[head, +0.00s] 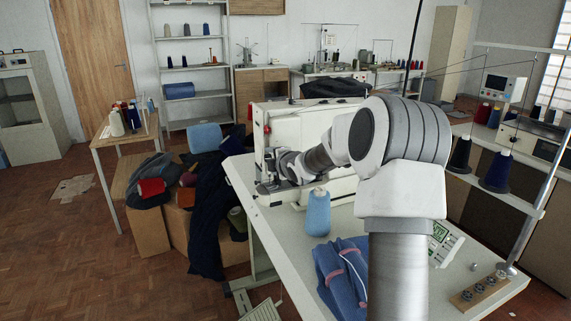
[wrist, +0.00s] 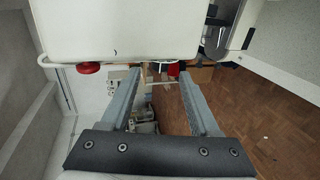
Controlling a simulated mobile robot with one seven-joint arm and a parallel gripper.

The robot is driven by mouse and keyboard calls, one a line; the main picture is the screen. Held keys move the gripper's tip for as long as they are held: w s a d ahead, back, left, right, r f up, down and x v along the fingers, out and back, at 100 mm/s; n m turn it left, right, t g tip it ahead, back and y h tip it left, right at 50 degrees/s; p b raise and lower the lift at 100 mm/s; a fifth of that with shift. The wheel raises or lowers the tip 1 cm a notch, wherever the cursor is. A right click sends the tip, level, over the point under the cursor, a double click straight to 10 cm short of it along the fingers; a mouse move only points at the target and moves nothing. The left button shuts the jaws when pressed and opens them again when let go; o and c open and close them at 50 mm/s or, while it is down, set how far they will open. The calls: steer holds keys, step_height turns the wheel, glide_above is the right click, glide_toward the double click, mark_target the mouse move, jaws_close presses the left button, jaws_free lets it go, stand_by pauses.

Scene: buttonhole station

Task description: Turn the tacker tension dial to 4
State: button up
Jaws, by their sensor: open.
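The tacker (head: 310,125) is a white sewing machine on the pale worktable, partly hidden behind my arm. A small red part shows on its left end in the head view. In the wrist view, the white machine body (wrist: 115,28) fills the top, with a round red part (wrist: 88,68) at its lower left edge. I cannot make out the tension dial or any numbers. My gripper (wrist: 160,76) is open, with nothing between its fingers. In the head view, my gripper (head: 272,184) is at the left end of the machine; whether it touches is unclear.
On the worktable (head: 268,232) stand a blue thread cone (head: 318,212), folded blue denim (head: 343,272), a control panel with a green display (head: 441,238) and a wooden block of bobbins (head: 480,291). Dark cloth and boxes lie left of the table. The floor farther left is mostly clear.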

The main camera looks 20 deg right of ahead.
steer(key=p+v, duration=0.1)
steer(key=v, duration=1.3)
steer(key=shift+s+p, duration=0.3)
steer(key=shift+s, duration=0.05)
